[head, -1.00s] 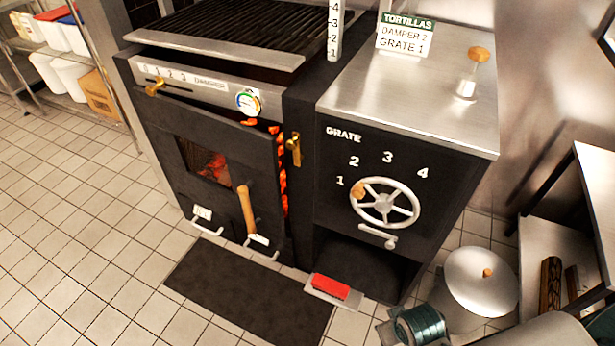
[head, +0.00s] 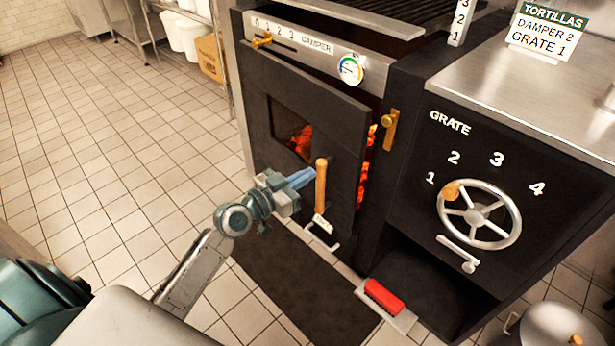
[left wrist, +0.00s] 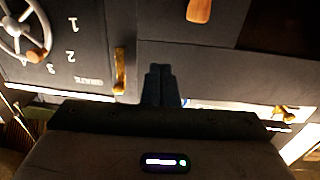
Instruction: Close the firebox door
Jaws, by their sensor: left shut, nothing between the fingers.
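The black firebox door (head: 345,150) stands slightly ajar, with glowing coals showing in the gap along its right edge and through its window. Its upright wooden handle (head: 321,185) is on the front; a wooden piece of it also shows at the top of the left wrist view (left wrist: 199,10). A brass catch (head: 390,130) is on the frame right of the gap. My left gripper (head: 312,173) is shut and empty, in front of the door, with its blue fingertips just left of the handle. I cannot tell whether they touch. My right gripper is not in view.
Right of the firebox is the grate panel with its handwheel (head: 480,215). A red brush (head: 384,296) sits low at the front. A dark mat (head: 300,285) lies on the floor. The damper lever (head: 262,41) sticks out above the door. Tiled floor at left is open.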

